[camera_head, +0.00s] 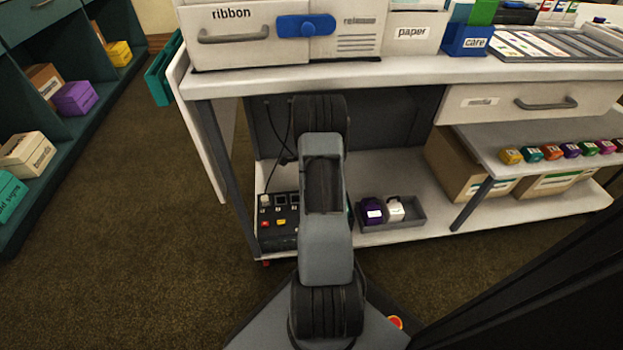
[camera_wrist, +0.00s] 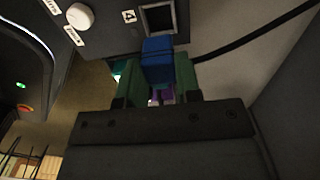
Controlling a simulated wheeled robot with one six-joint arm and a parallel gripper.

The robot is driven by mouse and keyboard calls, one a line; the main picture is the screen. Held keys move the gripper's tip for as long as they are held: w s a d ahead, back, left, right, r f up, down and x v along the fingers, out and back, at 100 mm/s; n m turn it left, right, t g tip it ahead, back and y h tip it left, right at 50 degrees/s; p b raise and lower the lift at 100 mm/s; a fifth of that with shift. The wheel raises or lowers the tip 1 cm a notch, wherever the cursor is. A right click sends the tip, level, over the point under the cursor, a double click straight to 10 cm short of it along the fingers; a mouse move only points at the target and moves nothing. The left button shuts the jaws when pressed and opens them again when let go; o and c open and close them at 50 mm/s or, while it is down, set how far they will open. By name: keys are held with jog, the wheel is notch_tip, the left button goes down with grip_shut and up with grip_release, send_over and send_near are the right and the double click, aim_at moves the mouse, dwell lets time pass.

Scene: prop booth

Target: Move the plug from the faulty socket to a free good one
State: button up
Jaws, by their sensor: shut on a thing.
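In the wrist view, my gripper (camera_wrist: 155,82) has its green fingers shut on a blue plug (camera_wrist: 157,60). The plug is just below a square grey-rimmed socket (camera_wrist: 158,20); I cannot tell whether it touches the socket. The dark socket panel (camera_wrist: 108,38) also shows in the head view as a power strip (camera_head: 281,238) on the lower shelf, with several sockets and small coloured switches. A white round part (camera_wrist: 80,16) is on the panel. My arm hides my gripper and the blue plug in the head view.
A grey tray (camera_head: 418,218) with a purple item (camera_head: 373,211) and a white item (camera_head: 395,209) is right of the strip. The desk top (camera_head: 420,70) overhangs the shelf. A dark cable (camera_wrist: 255,35) runs right of the socket. Floor at left is clear.

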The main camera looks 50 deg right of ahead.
jog(key=shift+f+b, duration=1.5)
jog(key=shift+f, duration=0.6)
jog(key=shift+a+f, duration=0.1)
jog(key=shift+f, duration=0.45)
jog(key=shift+f, duration=0.95)
jog(key=shift+f, duration=0.15)
jog(key=o, duration=1)
